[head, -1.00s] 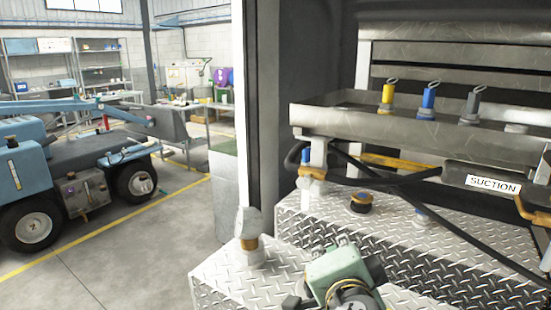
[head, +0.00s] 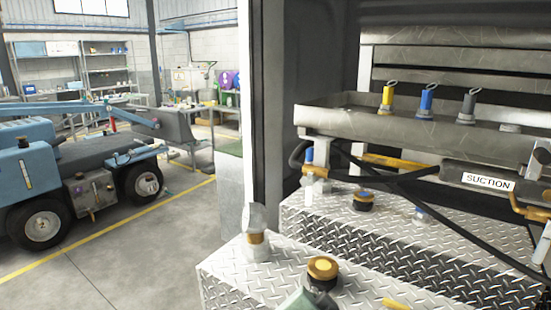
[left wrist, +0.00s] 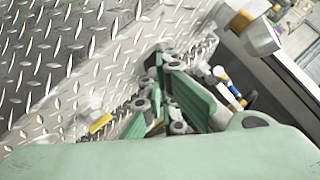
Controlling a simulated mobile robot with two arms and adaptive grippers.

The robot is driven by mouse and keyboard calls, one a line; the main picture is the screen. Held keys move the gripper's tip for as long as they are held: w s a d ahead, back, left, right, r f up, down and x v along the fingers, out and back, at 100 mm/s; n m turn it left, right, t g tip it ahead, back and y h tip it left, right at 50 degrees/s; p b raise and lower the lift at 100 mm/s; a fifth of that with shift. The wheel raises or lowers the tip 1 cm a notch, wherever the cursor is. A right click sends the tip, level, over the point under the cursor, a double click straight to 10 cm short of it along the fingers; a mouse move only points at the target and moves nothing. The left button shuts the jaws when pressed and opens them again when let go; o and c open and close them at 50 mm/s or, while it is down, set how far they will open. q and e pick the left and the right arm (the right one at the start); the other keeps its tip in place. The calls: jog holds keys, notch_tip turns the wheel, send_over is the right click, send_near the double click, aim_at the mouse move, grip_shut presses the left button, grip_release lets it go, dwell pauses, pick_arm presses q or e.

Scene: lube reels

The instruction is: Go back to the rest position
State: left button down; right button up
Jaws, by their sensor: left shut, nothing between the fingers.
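My left gripper (left wrist: 163,78) shows in the left wrist view, its green and black fingers shut and empty. It is over or beside diamond-plate metal, though blur hides the exact gap. In the head view only a green part of my left arm shows at the bottom edge, and the fingertips are out of frame. My right gripper is in neither view.
A gold-capped fitting (head: 322,268) and a clear-topped fitting (head: 257,235) stand on the front diamond-plate step. A metal tray (head: 400,128) holds yellow, blue and grey plugs. Dark hoses and a SUCTION label (head: 488,181) are at right.

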pick_arm(q)
jog(key=s+a+f+n+g, duration=0.2)
jog(key=s+a+f, duration=0.2)
jog(key=a+f, duration=0.25)
jog(key=s+a+f+n+g, duration=0.2)
jog(key=s+a+f, duration=0.25)
jog(key=f, duration=0.35)
jog(key=s+a+f+n+g+y, duration=0.1)
jog(key=s+a+f+n+g, duration=0.1)
jog(key=s+a+f, duration=0.45)
jog(key=s+a+f+n+g+y, duration=0.1)
jog(key=s+a+f+n, duration=0.15)
jog(key=s+a, duration=0.7)
notch_tip(320, 180, down, 24)
jog(key=s+g+p, duration=0.1)
jog(key=s+a+f+g+p, duration=0.1)
jog(key=s+a+f, duration=0.1)
jog(key=s+f, duration=1.4)
jog(key=shift+s+a+g, duration=0.2)
jog(key=shift+s+g, duration=0.1)
jog(key=shift+s, duration=0.6)
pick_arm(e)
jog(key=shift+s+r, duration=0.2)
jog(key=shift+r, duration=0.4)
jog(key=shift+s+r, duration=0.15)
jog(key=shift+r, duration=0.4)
